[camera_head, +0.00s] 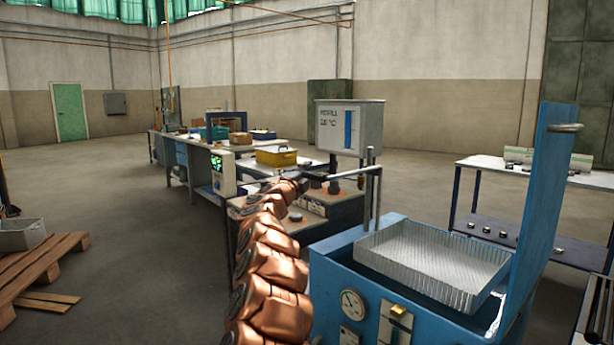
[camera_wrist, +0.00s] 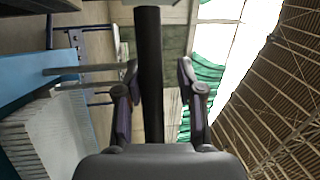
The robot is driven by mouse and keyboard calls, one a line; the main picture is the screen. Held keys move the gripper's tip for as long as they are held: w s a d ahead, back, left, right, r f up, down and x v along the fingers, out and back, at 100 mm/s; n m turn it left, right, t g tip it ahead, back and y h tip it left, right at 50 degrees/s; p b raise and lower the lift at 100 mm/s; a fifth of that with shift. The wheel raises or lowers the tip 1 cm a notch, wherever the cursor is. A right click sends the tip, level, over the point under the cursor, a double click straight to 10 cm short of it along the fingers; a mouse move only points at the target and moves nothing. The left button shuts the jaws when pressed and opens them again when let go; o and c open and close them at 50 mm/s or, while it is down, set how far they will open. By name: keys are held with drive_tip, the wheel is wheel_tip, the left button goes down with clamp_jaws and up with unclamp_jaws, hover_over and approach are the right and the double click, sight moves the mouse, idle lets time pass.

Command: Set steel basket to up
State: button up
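The steel basket (camera_head: 432,262), a ribbed, open-topped, empty metal tray, stands above the rim of the blue tank (camera_head: 340,262). It also shows at the left of the wrist view (camera_wrist: 50,135). A lift handle (camera_head: 347,174) runs sideways from upright metal rods (camera_head: 372,205) at the basket's back left. My gripper (camera_head: 312,181) is at the handle's left end, small and partly hidden in the head view. In the wrist view, my gripper (camera_wrist: 158,78) has its fingers apart on both sides of a dark bar (camera_wrist: 149,60), with visible gaps.
The tank's blue lid (camera_head: 545,190) stands open on the right. A gauge (camera_head: 352,304) is on the tank's front. A workbench with a yellow crate (camera_head: 276,156) lies behind my arm. Open floor is at left.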

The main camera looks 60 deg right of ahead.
drive_tip(key=shift+o, duration=0.7)
drive_tip(key=shift+f, duration=0.1)
drive_tip(key=shift+a+f, duration=0.1)
